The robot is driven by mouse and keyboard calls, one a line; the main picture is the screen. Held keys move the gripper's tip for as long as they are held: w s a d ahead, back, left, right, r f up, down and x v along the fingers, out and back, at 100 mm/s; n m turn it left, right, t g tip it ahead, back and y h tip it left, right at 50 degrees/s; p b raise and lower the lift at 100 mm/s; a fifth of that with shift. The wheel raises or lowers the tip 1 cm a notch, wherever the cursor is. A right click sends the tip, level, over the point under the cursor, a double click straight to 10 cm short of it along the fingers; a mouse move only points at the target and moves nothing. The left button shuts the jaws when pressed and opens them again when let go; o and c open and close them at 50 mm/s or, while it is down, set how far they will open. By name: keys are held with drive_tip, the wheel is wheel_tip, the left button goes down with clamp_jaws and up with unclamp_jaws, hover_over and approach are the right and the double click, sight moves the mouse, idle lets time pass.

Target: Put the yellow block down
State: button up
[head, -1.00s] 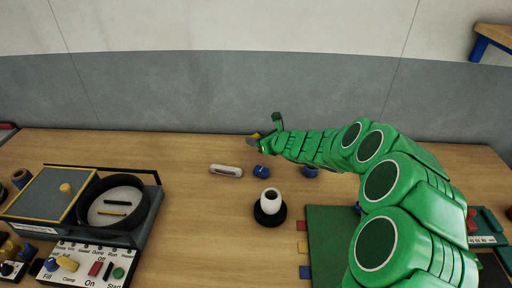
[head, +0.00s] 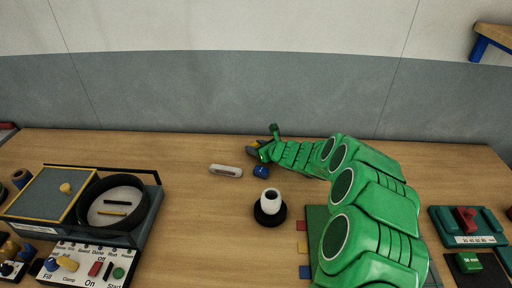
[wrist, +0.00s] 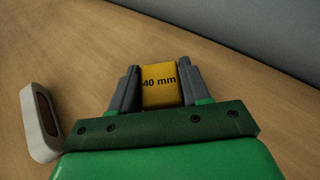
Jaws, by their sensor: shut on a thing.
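The yellow block (wrist: 159,84) marked "40 mm" sits between the two grey fingers of my gripper (wrist: 160,76) in the wrist view, and both fingers press on its sides. In the head view my gripper (head: 256,152) is low over the back of the wooden table, near the wall. There the block is mostly hidden by the fingers. I cannot tell whether its underside touches the table.
A white rounded piece (head: 226,170) lies left of my gripper; it also shows in the wrist view (wrist: 41,122). A small blue object (head: 261,171) is just in front. A white cylinder on a black base (head: 270,204) stands nearer. The table left of the white piece is clear.

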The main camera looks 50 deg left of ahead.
drive_tip(key=shift+f, duration=0.1)
drive_tip(key=o, duration=1.2)
drive_tip(key=shift+c, duration=0.2)
drive_tip(key=shift+r, duration=0.2)
drive_tip(key=shift+d+r, duration=0.3)
drive_tip(key=shift+d, duration=0.35)
drive_tip(key=shift+v, duration=5.25)
drive_tip(key=shift+f, duration=0.1)
